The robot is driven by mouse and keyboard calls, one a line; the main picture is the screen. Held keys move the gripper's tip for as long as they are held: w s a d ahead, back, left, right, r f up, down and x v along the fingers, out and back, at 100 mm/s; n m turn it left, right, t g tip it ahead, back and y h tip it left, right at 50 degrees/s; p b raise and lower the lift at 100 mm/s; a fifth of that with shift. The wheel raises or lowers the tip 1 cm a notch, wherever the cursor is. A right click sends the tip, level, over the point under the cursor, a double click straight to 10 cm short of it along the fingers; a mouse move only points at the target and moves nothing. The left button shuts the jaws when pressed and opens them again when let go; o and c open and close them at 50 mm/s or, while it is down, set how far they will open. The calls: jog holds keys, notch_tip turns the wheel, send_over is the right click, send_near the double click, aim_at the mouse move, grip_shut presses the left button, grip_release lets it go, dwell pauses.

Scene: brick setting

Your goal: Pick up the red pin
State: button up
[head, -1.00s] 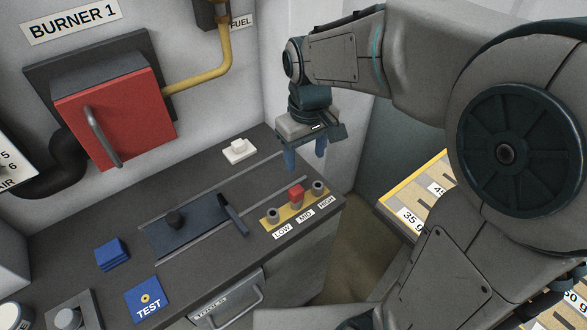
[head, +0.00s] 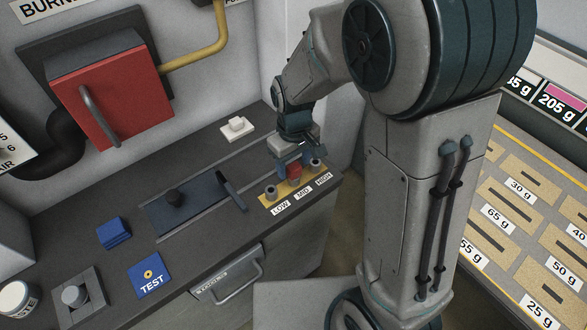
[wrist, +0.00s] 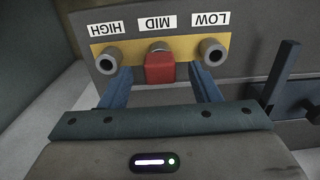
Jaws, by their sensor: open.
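The red pin (head: 294,172) has a square red head and stands in the MID socket of the yellow strip (head: 268,199), between the LOW and HIGH sockets. In the wrist view the red pin (wrist: 159,68) lies between and slightly beyond the fingers. My gripper (head: 292,165) is open over the strip, with one blue finger on each side of the pin. In the wrist view my gripper (wrist: 164,85) shows a gap between each finger and the red head. Nothing is held. The lower part of the pin is hidden.
The LOW socket (wrist: 213,52) and HIGH socket (wrist: 109,60) stand close outside the fingers. A blue lever (head: 233,192) and a dark sliding plate (head: 188,210) lie left of the strip. A white switch (head: 237,128) sits behind. The counter's right edge is near.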

jog(key=shift+f, duration=1.2)
jog(key=c, duration=1.2)
jog(key=shift+r, duration=0.15)
